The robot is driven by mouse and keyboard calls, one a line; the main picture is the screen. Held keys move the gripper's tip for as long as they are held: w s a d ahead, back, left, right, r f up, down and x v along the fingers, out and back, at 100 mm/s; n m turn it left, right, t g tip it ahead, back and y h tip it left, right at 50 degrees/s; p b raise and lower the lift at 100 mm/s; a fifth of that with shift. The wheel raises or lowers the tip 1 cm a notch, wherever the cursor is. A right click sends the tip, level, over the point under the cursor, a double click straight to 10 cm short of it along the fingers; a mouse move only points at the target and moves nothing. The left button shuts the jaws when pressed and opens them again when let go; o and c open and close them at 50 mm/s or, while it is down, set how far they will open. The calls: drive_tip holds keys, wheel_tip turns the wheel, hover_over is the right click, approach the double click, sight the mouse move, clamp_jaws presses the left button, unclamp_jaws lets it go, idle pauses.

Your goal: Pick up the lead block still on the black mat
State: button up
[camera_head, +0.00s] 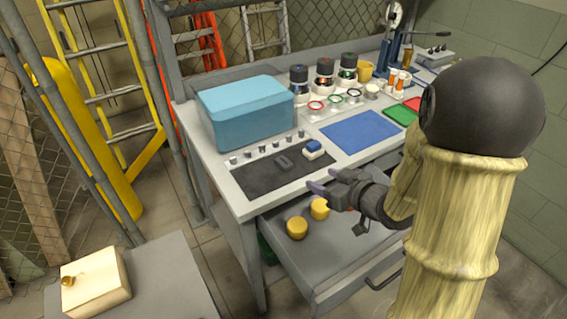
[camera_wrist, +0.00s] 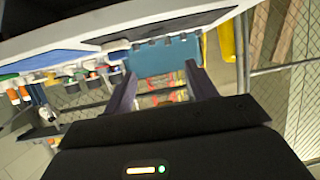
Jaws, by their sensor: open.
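The black mat (camera_head: 262,185) lies on the bench top, near its front left corner. A small dark grey block (camera_head: 284,162), which looks like the lead block, lies flat on the mat right of its middle. My gripper (camera_head: 324,180) is open and empty. It is in front of the bench's front edge, to the right of the block and apart from it. In the wrist view my open fingers (camera_wrist: 160,88) have nothing between them. I cannot make out the block in that view.
A blue-and-white item (camera_head: 313,149) sits at the mat's right end, with several small metal pieces along its back edge. A large blue box (camera_head: 246,110) stands behind. A blue mat (camera_head: 361,131) lies to the right.

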approach(285, 162)
drive_tip(key=x, duration=0.3)
drive_tip(key=shift+s+a, duration=0.15)
drive_tip(key=shift+s, duration=0.05)
drive_tip(key=shift+w+a+f, duration=0.2)
drive_tip(key=shift+w, duration=0.2)
drive_tip(key=x, duration=0.5)
drive_tip(key=shift+w, duration=0.2)
drive_tip(key=shift+r, duration=0.1)
clamp_jaws()
drive_tip(key=shift+r, duration=0.15)
